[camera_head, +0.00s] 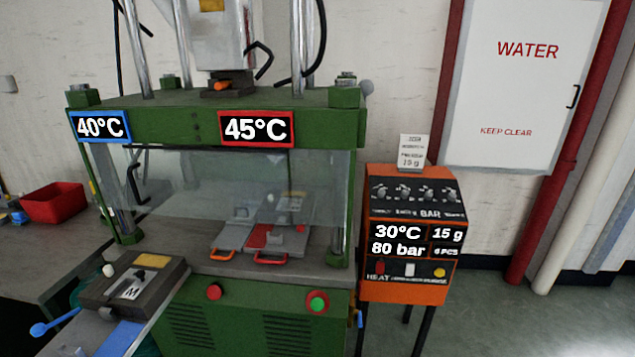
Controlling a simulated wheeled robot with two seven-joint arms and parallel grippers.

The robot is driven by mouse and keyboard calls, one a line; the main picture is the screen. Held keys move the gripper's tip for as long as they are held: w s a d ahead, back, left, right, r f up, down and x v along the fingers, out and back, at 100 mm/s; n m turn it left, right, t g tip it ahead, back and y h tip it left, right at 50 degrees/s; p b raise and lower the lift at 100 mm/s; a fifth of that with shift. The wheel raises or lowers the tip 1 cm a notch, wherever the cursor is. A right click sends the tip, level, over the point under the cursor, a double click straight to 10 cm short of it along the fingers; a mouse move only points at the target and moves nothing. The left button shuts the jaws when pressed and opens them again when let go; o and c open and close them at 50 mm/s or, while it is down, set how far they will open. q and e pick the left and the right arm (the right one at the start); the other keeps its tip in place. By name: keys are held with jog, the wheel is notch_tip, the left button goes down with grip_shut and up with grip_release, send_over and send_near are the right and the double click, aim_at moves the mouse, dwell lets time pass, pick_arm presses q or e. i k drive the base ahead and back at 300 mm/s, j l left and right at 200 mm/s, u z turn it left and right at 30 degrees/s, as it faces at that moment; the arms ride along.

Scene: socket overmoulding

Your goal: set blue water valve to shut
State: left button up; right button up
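No part is clearly marked as the blue water valve. A small blue handle (360,319) sticks out at the lower right side of the green press; its setting is too small to tell. A blue lever with a round knob (40,329) shows at the lower left, by a dark block fixture (132,283) marked M. A white cabinet (520,85) labelled WATER and KEEP CLEAR hangs on the wall at the right, its door shut and its inside hidden. Neither of my grippers is in view.
The green press (220,122) with a clear guard fills the middle. An orange control box (405,280) stands on dark legs at its right. A red bin (54,202) sits on the left bench. Red pipes (565,170) run beside the cabinet. Floor at the lower right is clear.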

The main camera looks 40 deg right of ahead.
aim_at(357, 312)
jog(key=z, duration=1.6)
